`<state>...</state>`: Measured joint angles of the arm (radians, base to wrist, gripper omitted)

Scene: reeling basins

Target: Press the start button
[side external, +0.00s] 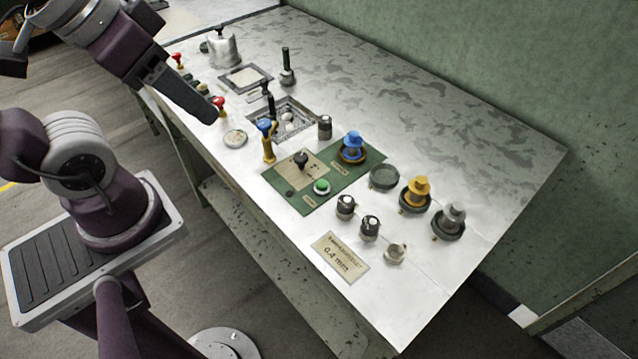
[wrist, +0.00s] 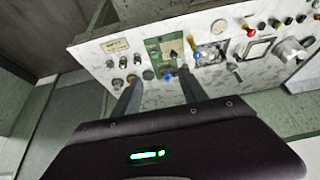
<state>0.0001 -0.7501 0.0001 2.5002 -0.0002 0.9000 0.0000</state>
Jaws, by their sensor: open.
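A round green button (side external: 321,187) sits on the green panel (side external: 345,187) of the worktop in the side view, near its front edge. A black-knobbed lever (side external: 301,160) on a cream plate stands just behind and left of it. My gripper (side external: 207,108) is up and left of the panel, above the table's left front edge, well apart from the button. In the wrist view my gripper's two fingers (wrist: 160,90) are spread with nothing between them. The green panel (wrist: 153,46) shows beyond them. I cannot make out the button there.
A blue-topped yellow handle (side external: 267,142) stands left of the panel. The back right worktop is clear.

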